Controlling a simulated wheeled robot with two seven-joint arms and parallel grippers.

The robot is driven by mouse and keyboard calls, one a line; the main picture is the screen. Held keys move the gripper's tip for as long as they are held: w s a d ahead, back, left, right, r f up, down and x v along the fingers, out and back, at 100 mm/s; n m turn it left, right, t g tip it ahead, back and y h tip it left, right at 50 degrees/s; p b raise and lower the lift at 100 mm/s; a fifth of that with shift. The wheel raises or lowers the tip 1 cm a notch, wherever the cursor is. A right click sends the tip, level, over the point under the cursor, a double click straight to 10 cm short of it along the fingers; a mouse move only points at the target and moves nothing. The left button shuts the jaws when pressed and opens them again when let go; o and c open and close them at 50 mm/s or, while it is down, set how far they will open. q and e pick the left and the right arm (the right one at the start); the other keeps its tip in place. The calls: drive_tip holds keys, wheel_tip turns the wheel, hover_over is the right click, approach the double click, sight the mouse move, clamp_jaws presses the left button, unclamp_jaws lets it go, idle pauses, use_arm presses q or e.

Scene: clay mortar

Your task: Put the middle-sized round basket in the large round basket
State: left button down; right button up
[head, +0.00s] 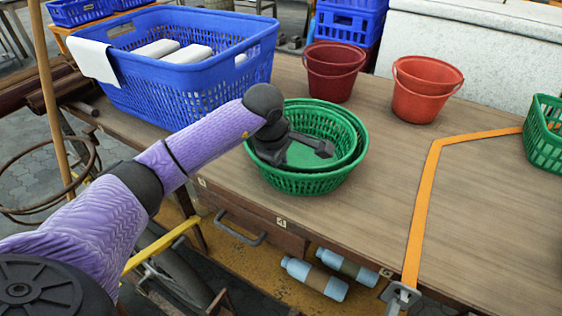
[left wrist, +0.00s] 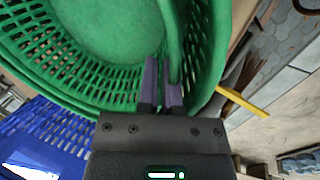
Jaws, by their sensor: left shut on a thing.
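A green round basket (head: 314,124) sits inside a larger green round basket (head: 318,187) on the wooden table, with its rim close to the outer rim. My left gripper (head: 303,150) reaches in from the left over the near left rim. In the left wrist view my left gripper (left wrist: 161,88) is shut on the wall of the inner basket (left wrist: 112,30), with the larger basket's wall (left wrist: 215,45) beside it. Whether the inner basket rests on the larger one's floor is hidden. My right gripper is not in view.
A big blue crate (head: 190,88) with white items stands to the left. Dark red (head: 332,75) and lighter red (head: 425,90) buckets stand behind. Another green basket (head: 547,135) is at the right edge. An orange strap (head: 424,215) crosses the table; the table right of the baskets is clear.

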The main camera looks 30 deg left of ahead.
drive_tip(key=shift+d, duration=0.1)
use_arm(q)
drive_tip(key=c, duration=1.1)
unclamp_jaws()
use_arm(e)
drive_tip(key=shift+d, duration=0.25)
use_arm(q)
drive_tip(key=p+v, duration=0.5)
drive_tip(key=v, duration=0.6)
drive_tip(key=shift+r, duration=0.35)
drive_tip(key=shift+s+r, duration=0.15)
drive_tip(key=shift+r, duration=0.05)
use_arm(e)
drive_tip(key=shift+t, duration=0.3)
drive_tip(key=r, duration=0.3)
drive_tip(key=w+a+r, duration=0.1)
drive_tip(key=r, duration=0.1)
